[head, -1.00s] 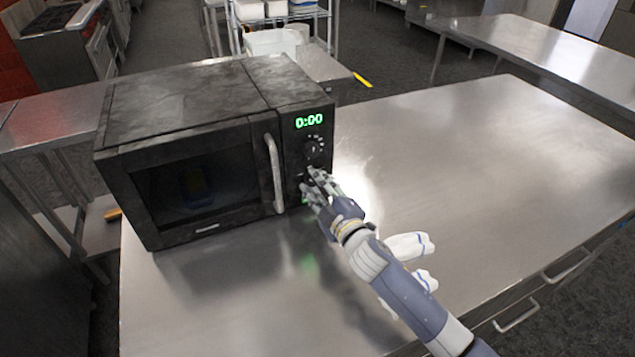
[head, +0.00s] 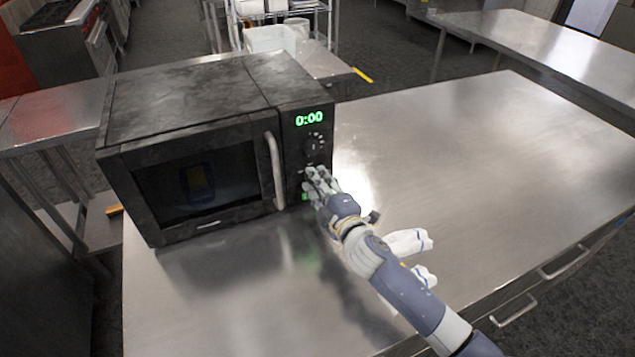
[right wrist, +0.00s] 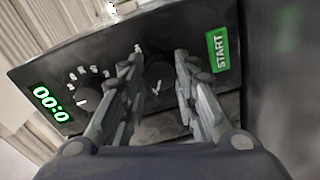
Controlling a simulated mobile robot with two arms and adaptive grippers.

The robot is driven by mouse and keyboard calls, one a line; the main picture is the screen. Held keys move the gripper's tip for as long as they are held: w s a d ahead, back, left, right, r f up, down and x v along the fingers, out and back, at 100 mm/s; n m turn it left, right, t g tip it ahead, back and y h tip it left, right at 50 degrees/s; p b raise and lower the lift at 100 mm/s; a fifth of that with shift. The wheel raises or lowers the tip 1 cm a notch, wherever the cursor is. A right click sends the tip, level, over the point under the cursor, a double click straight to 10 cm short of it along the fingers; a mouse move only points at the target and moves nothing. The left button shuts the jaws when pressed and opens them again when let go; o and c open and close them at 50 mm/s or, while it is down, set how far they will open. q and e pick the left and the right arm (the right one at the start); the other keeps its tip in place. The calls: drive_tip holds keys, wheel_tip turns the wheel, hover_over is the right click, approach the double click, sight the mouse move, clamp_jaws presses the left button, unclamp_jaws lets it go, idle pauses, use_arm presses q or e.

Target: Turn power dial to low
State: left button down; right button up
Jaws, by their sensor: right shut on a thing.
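The black microwave (head: 185,95) stands on the steel counter with its door shut and 0:00 lit in green. Its panel has an upper dial (head: 315,148) and a lower dial; the upper dial (right wrist: 82,102) also shows in the right wrist view. I cannot read which dial is for power. My right gripper (head: 317,181) is at the lower part of the panel and hides the lower dial in the head view. In the right wrist view, its fingers (right wrist: 158,62) are on both sides of the lower dial (right wrist: 158,80), shut on it. My left gripper is not in view.
The green START button (right wrist: 218,52) is close beside one finger. The microwave's door handle (head: 275,170) is left of the panel. A white cloth (head: 405,242) with blue stripes lies on the counter (head: 480,150) by my right arm. The counter's right side is clear.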

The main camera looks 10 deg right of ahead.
drive_tip(key=o, duration=1.1)
drive_tip(key=shift+c, duration=0.2)
drive_tip(key=v, duration=1.2)
